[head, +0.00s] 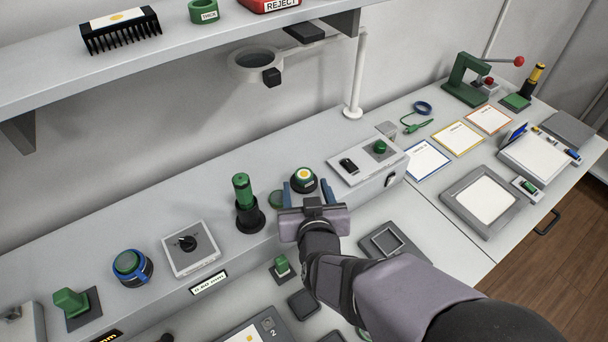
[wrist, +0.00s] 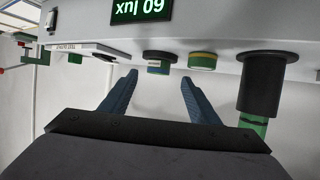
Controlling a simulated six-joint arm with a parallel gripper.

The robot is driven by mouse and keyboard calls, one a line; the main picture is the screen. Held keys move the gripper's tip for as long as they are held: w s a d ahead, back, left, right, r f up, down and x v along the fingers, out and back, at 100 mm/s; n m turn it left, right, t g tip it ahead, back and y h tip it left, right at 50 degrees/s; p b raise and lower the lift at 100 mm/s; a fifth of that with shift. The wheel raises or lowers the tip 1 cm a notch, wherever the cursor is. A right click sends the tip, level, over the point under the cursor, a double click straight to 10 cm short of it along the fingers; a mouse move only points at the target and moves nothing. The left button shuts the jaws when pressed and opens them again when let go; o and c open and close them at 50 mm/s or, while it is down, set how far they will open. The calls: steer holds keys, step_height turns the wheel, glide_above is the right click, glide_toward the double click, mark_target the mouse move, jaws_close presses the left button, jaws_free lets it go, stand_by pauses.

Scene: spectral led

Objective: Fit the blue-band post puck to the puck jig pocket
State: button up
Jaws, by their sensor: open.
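A grey square block with a recess (head: 383,242), perhaps the puck jig, lies on the lower bench.
A green, yellow-banded puck (wrist: 202,61) stands close beside the target. A black holder with a green cylinder (head: 249,216) is farther left. A switch box (head: 368,162) is right. A blue-ringed puck (head: 132,265) stands far left. A magnifier lamp (head: 257,66) hangs above.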

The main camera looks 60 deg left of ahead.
mark_target(305, 178)
steer(key=shift+p+x, duration=1.1)
steer(key=shift+x, duration=1.5)
steer(key=shift+w+d, duration=0.1)
steer(key=shift+w, duration=0.1)
steer(key=shift+c, duration=0.7)
steer(key=shift+r, duration=0.1)
steer(key=c, duration=1)
steer(key=shift+r, duration=0.1)
step_height(305, 178, up, 10)
steer(key=shift+f+b, duration=0.1)
steer(key=shift+b, duration=0.3)
